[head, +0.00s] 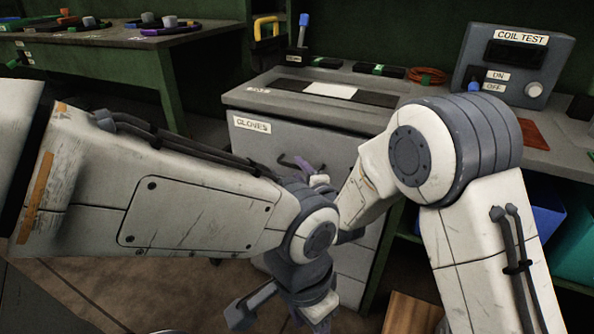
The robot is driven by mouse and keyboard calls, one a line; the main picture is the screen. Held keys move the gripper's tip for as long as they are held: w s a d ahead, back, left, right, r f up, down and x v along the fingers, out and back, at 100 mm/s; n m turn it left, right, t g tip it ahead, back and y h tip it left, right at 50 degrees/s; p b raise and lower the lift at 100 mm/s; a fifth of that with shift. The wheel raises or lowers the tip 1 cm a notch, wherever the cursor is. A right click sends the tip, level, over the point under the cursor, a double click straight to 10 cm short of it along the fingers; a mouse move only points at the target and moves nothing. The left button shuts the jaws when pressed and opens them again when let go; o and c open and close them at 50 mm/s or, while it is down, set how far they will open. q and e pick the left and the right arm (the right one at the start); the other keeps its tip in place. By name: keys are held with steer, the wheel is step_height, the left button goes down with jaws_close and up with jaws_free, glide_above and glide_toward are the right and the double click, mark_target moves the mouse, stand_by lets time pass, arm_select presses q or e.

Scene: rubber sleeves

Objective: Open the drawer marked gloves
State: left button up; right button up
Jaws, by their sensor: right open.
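The drawer front marked GLOVES (345,150) is the grey top front of the cabinet, with its label (252,123) at the upper left. It looks closed. Its dark handle (285,162) shows partly.
A green bench (110,62) with tools is at the back left. Blue (543,222) and teal bins sit under the right side. My arms cross close together before the cabinet.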

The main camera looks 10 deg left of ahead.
steer(key=shift+x, duration=1.3)
jaws_close()
stand_by(0.5)
